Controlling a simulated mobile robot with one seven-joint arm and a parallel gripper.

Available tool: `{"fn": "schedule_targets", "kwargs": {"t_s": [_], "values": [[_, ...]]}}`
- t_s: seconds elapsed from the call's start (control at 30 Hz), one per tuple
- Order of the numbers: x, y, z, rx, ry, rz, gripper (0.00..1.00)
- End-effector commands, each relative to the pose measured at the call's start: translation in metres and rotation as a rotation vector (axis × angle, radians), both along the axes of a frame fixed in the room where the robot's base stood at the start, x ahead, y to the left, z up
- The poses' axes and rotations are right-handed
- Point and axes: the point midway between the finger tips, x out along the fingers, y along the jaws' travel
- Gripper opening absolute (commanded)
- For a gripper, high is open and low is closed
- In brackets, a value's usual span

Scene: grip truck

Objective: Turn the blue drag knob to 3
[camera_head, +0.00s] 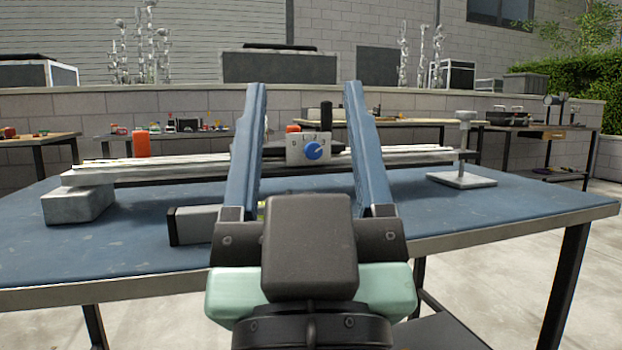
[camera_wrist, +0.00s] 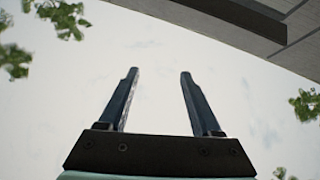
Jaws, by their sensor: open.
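The blue drag knob (camera_head: 314,151) sits on the front of a pale block (camera_head: 295,157) with printed marks above the dial, a 0 at the left and a 3 at the right. The block stands on a long metal rail (camera_head: 400,158) across the blue table. The knob's white pointer mark seems to slant to the upper right; its exact setting is too small to tell. My gripper (camera_head: 305,90) is open and empty, its blue fingers framing the knob block in the head view. The fingers look nearer than the knob and apart from it. In the wrist view my gripper (camera_wrist: 158,75) shows only sky between its fingers.
A grey block (camera_head: 78,203) supports the rail's left end, and a stand with a post (camera_head: 461,180) is at its right. A grey box (camera_head: 196,225) lies on the blue table (camera_head: 540,205), partly behind my gripper. Front right of the table is clear.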

Motion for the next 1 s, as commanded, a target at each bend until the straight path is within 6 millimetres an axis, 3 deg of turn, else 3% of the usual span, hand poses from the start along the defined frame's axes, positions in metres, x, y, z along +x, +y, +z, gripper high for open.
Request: {"fn": "schedule_targets", "kwargs": {"t_s": [0.67,0.87,1.0], "values": [[-0.009,0.004,0.004,0.011,-0.036,0.01,0.65],[-0.01,0.005,0.04,0.012,-0.041,0.012,0.65],[-0.012,0.005,0.083,0.014,-0.047,0.014,0.65]]}}
